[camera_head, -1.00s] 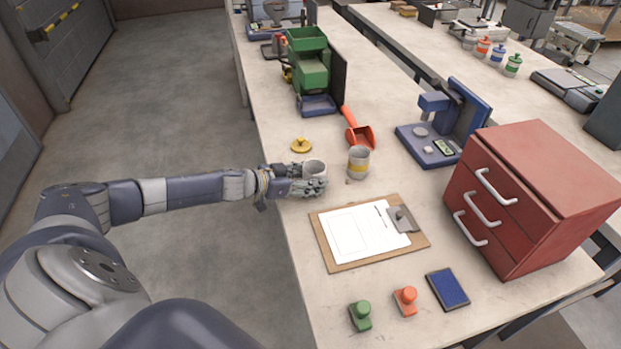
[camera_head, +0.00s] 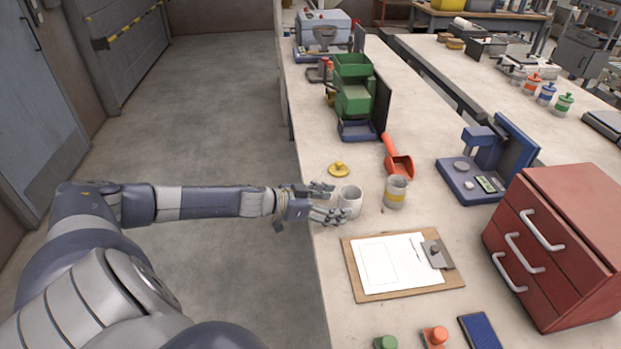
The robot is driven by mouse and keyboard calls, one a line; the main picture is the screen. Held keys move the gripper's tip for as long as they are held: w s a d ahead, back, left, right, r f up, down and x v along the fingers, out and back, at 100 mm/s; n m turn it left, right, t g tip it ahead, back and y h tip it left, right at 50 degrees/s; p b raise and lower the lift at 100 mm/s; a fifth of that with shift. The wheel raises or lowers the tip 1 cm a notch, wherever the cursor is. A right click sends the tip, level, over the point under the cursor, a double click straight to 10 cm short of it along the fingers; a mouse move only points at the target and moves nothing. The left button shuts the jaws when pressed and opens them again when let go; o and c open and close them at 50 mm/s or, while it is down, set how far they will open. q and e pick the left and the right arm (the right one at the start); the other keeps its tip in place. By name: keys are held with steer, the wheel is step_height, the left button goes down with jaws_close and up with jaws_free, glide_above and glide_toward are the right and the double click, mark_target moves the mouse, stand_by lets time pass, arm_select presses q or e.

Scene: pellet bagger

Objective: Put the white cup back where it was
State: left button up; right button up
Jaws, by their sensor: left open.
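The white cup (camera_head: 350,200) stands upright on the bench, near its left edge. My left gripper (camera_head: 329,204) comes in from the left and is open, with its fingers just left of the cup. One finger is by the cup's far side and one by its near side. I cannot tell whether they touch it. My right gripper is not in view.
A yellow lid-like piece (camera_head: 339,169) and a red scoop (camera_head: 397,160) lie behind the cup. A clipboard (camera_head: 361,287) lies in front. A blue scale-like device (camera_head: 478,178) and a red drawer cabinet (camera_head: 574,220) stand to the right. A green machine (camera_head: 352,97) stands further back.

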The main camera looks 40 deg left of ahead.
arm_select(q)
steer(key=shift+v, duration=2.45)
steer(key=shift+p+v, duration=0.7)
steer(key=shift+v, duration=0.65)
